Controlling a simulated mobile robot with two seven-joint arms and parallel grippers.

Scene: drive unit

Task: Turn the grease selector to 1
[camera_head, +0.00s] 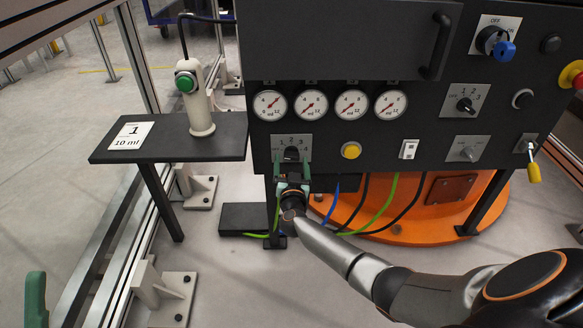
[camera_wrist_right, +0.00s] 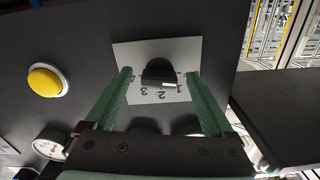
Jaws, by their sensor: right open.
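The grease selector (camera_head: 291,151) is a black knob on a light plate marked 1, 2 and 3, low on the left of the dark panel. My right gripper (camera_head: 292,161) is in front of it, open. In the right wrist view, its green fingers stand on either side of the knob (camera_wrist_right: 158,70), with gaps visible. A white mark on the knob lies close to the 1; its exact alignment is hard to tell. A card (camera_head: 131,135) on the side shelf reads "1" and "10 ml". A green piece of my left gripper (camera_head: 36,300) shows at the lower left edge.
Several gauges (camera_head: 311,104) sit above the selector. A yellow button (camera_head: 351,150) is to its right, also in the wrist view (camera_wrist_right: 46,80). A dark shelf (camera_head: 215,145) with a green-button post (camera_head: 201,110) stands left. Cables hang below the panel.

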